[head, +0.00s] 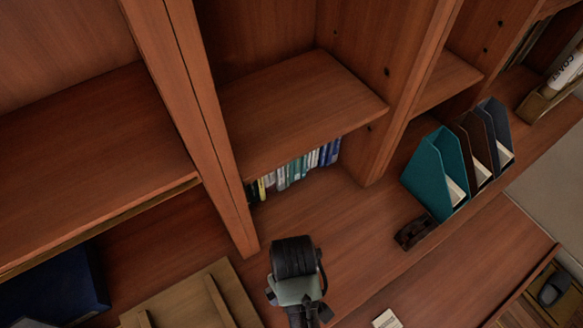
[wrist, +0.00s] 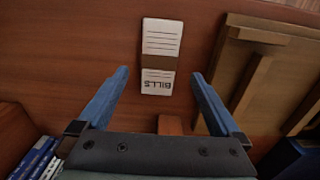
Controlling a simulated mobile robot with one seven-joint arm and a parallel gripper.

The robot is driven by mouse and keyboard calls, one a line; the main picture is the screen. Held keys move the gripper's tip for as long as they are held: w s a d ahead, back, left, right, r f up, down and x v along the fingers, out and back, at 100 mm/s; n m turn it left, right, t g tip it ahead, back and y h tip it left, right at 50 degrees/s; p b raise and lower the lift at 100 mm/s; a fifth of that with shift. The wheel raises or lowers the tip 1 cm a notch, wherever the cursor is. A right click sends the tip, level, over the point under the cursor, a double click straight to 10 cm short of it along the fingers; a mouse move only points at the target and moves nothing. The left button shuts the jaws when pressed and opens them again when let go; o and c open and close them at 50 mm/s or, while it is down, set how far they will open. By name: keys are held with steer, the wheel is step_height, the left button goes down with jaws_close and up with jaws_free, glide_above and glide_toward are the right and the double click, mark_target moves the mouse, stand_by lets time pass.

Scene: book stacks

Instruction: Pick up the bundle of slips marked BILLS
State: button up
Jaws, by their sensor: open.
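The bundle of slips marked BILLS (wrist: 161,42) lies flat on the wooden surface in the wrist view. It is white with ruled lines and a brown band around it, and the lettering appears upside down. My gripper (wrist: 160,76) is open and empty. Its two blue fingers stand either side of the bundle's lower end in the picture, with a gap on each side. In the head view my arm's end shows at the bottom middle, but the fingers cannot be made out. A small pale slip (head: 386,319) shows at the bottom edge there; its marking is unreadable.
A wooden frame (wrist: 250,75) lies right of the bundle in the wrist view. Books (head: 295,170) stand under a shelf. A teal file holder (head: 437,172), other holders and a dark tape dispenser (head: 415,231) stand to the right. The desk left of the bundle is bare in the wrist view.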

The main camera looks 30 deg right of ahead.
steer(key=shift+w+f, duration=0.2)
steer(key=shift+f, duration=2.9)
steer(key=c, duration=1.4)
